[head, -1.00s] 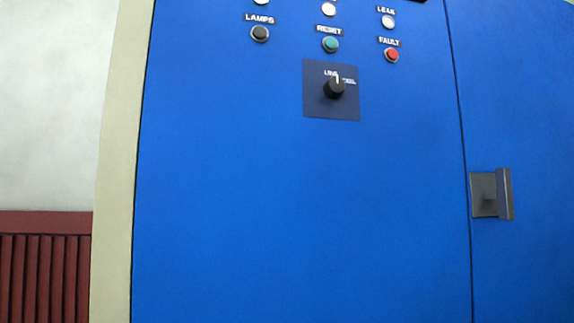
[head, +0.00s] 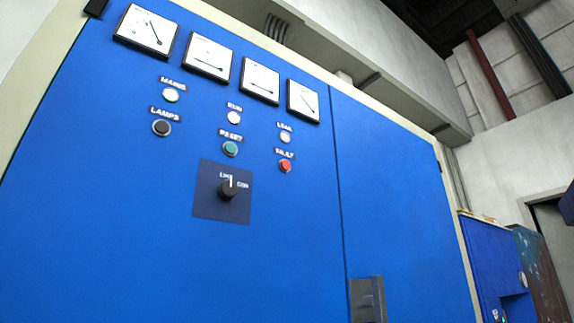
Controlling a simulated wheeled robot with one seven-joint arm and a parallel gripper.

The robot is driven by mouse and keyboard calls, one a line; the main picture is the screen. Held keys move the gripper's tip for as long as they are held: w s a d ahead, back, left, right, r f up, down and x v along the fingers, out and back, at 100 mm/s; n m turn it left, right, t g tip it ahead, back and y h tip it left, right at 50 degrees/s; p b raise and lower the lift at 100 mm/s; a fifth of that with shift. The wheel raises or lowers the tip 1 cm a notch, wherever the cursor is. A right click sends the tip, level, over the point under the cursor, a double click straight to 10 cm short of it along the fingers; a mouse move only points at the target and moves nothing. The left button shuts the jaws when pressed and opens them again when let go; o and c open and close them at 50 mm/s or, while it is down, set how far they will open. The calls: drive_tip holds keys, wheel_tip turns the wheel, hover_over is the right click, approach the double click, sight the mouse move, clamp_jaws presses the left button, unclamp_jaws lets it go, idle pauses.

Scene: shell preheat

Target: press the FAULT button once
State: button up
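The red FAULT button (head: 285,166) is on the blue cabinet front (head: 110,230), just below its FAULT label (head: 285,153). The LEAK lamp (head: 285,137) is above it, and the green RESET button (head: 230,149) is to its left. The black LAMPS button (head: 161,128) is farther left. A rotary selector (head: 228,188) on a dark plate is below RESET, its white mark pointing up. My gripper is not in view, and nothing touches the FAULT button.
Several dial gauges (head: 262,82) run along the cabinet top. A door handle (head: 367,300) juts out at lower right. A smaller blue cabinet (head: 495,262) stands farther right, near a doorway (head: 552,222). A dark object (head: 567,205) shows at the right edge.

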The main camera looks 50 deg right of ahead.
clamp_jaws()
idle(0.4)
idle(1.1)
